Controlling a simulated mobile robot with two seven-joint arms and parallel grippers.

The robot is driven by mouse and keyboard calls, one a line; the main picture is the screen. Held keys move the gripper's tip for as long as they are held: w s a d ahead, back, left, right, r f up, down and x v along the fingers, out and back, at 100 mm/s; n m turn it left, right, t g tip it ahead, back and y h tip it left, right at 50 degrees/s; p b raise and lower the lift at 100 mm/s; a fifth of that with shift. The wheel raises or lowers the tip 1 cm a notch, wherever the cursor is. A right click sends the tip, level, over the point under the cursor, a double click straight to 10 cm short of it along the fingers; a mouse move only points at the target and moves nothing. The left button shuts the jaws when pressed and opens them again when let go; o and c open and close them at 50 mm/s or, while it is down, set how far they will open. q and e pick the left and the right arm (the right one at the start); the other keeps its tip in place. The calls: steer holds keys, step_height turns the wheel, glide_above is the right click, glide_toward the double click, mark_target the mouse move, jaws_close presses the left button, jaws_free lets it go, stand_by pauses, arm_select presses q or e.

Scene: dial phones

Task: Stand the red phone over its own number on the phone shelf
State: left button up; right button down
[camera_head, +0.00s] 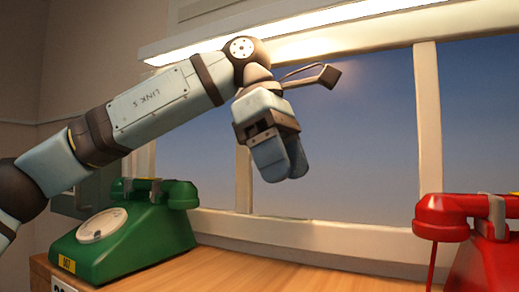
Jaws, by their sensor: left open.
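The red phone (487,262) is at the right edge, cut off by the frame, with its red handset (452,207) lying across the grey cradle. A red cord hangs from the handset's left end. Its base and any number tag are out of view. My left gripper (284,176) hangs in front of the window, fingers pointing down, open and empty. It is above and left of the red phone, clearly apart from it. The phone shelf appears to be the wooden surface (245,272) at the bottom. My right gripper is not in view.
A green phone (128,236) with a yellow tag (67,263) stands at the left on the wood. Below it, a number card (62,286) is mostly cut off. Bare wood lies between the phones. The window frame (310,238) stands behind.

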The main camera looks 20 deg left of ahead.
arm_select(q)
steer(key=shift+w+a+r+b, duration=0.2)
steer(key=shift+a+b, duration=0.15)
steer(key=shift+a, duration=0.3)
steer(key=shift+w+a+r+b, duration=0.15)
steer(key=shift+a+b, duration=0.15)
steer(key=shift+a, duration=0.35)
steer(key=shift+w+a+r+b, duration=0.2)
steer(key=shift+a+b, duration=0.15)
steer(key=shift+a, duration=0.3)
